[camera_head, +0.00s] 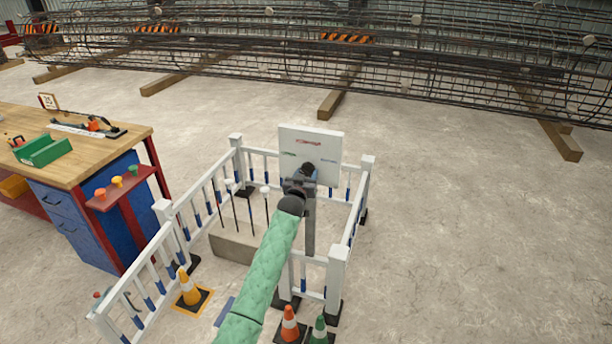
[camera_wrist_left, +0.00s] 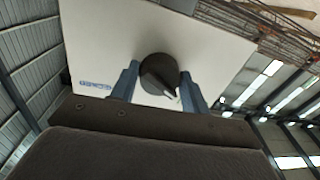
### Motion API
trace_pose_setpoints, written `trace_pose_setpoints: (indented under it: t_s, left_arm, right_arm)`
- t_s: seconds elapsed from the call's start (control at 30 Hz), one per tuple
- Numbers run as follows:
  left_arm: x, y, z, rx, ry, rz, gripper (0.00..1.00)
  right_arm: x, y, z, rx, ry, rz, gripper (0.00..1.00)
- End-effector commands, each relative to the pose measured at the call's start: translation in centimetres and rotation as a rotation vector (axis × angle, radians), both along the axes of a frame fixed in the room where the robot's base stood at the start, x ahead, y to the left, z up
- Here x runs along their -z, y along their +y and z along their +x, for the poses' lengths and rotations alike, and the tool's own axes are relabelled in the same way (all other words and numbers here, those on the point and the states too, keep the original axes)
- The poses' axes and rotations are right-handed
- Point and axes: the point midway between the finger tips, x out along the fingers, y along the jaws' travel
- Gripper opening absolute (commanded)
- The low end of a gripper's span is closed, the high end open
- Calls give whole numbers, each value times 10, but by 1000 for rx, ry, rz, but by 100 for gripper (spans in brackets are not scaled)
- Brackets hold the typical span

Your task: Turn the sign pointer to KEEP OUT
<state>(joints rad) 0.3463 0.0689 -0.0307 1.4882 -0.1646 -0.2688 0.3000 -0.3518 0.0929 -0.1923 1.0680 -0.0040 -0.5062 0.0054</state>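The white sign board (camera_head: 325,140) stands inside a small white fence, with a red label at its top, a green one at left and a blue one at right, all too small to read. My left gripper (camera_head: 306,180) is at the board's face, in front of its dark knob (camera_head: 308,170). In the left wrist view, the round black knob (camera_wrist_left: 158,72) lies between the two blue-grey fingers of my left gripper (camera_wrist_left: 160,75). Whether they press on it cannot be seen. Its pale pointer mark (camera_wrist_left: 170,93) faces lower right there. A blue label (camera_wrist_left: 95,84) is at lower left. My right gripper is out of view.
White fence (camera_head: 362,205) surrounds the sign on several sides. Cones (camera_head: 290,325) stand at the front, and a yellow one (camera_head: 188,288) at left. A workbench (camera_head: 110,135) is at left. A rebar cage (camera_head: 400,50) lies behind. The floor at right is clear.

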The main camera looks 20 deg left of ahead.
Motion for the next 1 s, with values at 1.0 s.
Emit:
trace_pose_setpoints:
  t_s: [1.0]
  left_arm:
    - [3, 4, 0, 0, -21, 604, 23]
  right_arm:
    - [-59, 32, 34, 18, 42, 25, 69]
